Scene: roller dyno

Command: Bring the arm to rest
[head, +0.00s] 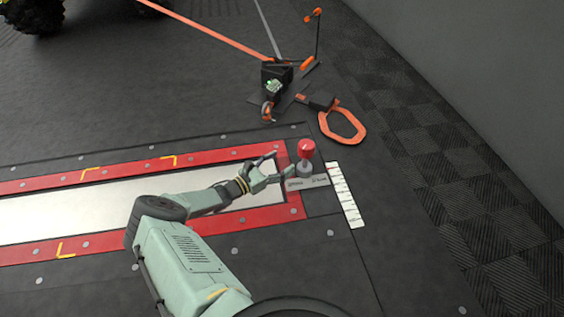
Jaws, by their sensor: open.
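My arm reaches in from the bottom of the head view, over the red-framed silver plate. My gripper (279,165) is at its end, with the fingers spread apart and nothing between them. The fingers point right, towards a red-topped knob (306,150) on a grey base. The gripper is just left of this knob; whether a finger touches it I cannot tell. Part of the plate is hidden behind my arm.
The silver plate (60,215) lies in a red border (235,153) on the dark floor. A white marked strip (346,195) lies right of the knob. Behind are an orange loop (342,138), a black device (276,75) and taut straps. A grey wall (490,80) stands right.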

